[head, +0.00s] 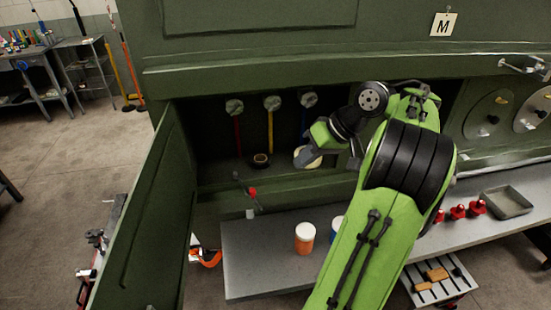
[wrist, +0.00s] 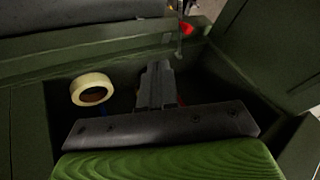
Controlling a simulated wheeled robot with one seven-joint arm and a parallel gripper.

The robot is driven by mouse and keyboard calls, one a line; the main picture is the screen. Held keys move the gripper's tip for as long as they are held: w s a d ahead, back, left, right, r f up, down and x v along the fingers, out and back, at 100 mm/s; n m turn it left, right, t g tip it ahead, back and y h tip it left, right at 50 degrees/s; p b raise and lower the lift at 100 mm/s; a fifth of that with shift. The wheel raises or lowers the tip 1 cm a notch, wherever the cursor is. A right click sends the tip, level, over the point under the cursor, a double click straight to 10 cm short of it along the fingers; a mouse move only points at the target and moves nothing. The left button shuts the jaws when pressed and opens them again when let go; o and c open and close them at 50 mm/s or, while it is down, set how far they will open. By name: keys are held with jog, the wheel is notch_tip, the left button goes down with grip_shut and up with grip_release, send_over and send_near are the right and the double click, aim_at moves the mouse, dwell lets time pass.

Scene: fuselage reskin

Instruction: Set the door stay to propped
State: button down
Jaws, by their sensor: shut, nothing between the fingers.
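The open green door (head: 140,215) hangs at the left of a recessed bay in the green fuselage. In the wrist view a red piece (wrist: 187,28) on a thin rod shows at the top, beyond the fingers. My gripper (head: 309,158) is inside the bay, to the right of the rod and apart from it. In the wrist view my gripper (wrist: 154,72) is shut and empty. My wrist hides part of the bay.
A cream tape roll (wrist: 92,89) lies in the bay beside my gripper. Coloured hoses with round valves (head: 270,103) line the back. Below, a grey bench (head: 250,265) holds an orange jar (head: 305,238) and a tray (head: 507,202).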

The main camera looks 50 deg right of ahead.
jog(key=w+a+f+b, duration=0.6)
jog(key=f, duration=0.2)
jog(key=shift+w+a+b, duration=0.15)
jog(key=shift+w+b, duration=0.05)
jog(key=shift+b, duration=0.1)
jog(key=shift+a, duration=0.1)
